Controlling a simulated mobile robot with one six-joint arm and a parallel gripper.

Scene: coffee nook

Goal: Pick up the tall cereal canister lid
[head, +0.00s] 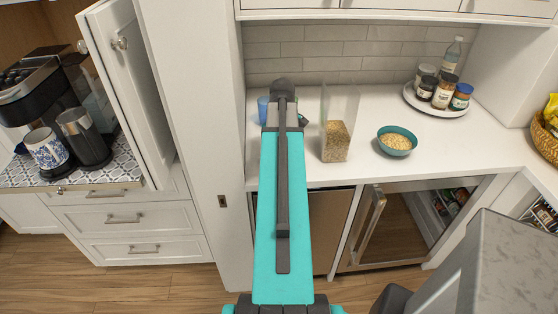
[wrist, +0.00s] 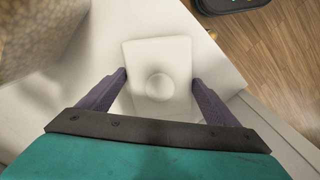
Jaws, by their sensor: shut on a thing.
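The lid (wrist: 158,55) is a pale, square piece with a round knob in its middle, seen from above in the wrist view. My gripper (wrist: 158,79) has one dark finger against each side of it. I cannot tell whether the lid rests on the counter or is held just above it. The tall clear canister (head: 339,115), partly filled with cereal, stands upright on the counter, right of my arm in the head view. Part of it shows at the top left of the wrist view (wrist: 35,35). In the head view my arm hides the lid.
A teal bowl of cereal (head: 397,143) stands right of the canister. A blue cup (head: 262,110) is left of my arm. A round white tray (head: 414,101) with several jars and a bottle is at the back right. The counter's front edge (head: 430,178) is near.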

